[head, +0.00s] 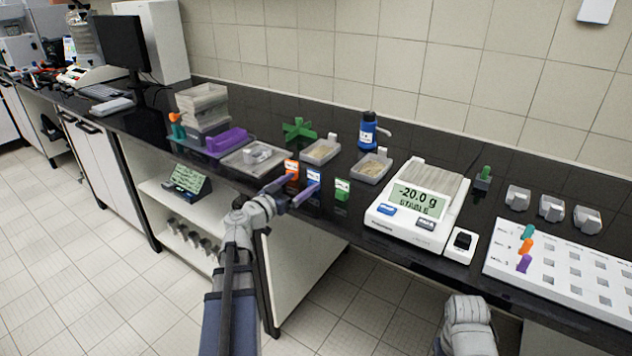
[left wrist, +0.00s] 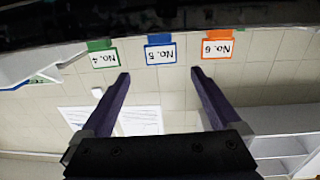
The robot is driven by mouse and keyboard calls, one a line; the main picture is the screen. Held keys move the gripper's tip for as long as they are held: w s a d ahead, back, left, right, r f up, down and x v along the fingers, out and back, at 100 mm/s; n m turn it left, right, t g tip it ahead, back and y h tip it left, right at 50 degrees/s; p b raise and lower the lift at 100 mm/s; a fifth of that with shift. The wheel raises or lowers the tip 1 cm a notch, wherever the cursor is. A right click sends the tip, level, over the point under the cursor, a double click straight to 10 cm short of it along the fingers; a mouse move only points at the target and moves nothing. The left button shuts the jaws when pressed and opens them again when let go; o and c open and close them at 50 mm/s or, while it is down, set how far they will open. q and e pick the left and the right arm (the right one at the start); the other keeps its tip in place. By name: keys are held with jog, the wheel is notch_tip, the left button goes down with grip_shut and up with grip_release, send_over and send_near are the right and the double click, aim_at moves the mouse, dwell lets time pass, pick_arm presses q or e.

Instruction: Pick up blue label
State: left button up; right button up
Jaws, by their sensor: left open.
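My left gripper (head: 304,184) is open in front of the blue label. In the left wrist view its fingertips (left wrist: 160,74) point at the label, with nothing between them. My right gripper is not in view.
Behind the labels stand trays (head: 320,151), a green cross-shaped piece (head: 299,131) and a blue bottle (head: 367,131). A balance (head: 413,207) reading -20.0 g is to the right, then a white rack (head: 565,268). Open shelves lie below the counter.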

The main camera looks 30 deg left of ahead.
aim_at(313, 172)
pick_arm(q)
jog(key=shift+w+d+f, duration=0.1)
jog(key=shift+w+d, duration=0.1)
jog(key=shift+w, duration=1.7)
jog(key=shift+w+d+f, duration=0.1)
jog(key=shift+w+d, duration=0.05)
jog(key=shift+w, duration=1.7)
jog(key=shift+s, duration=0.1)
jog(key=c, duration=1.4)
jog(key=shift+r, duration=0.15)
notch_tip(313, 172, up, 14)
jog(key=p, duration=1.4)
jog(key=shift+r, duration=0.1)
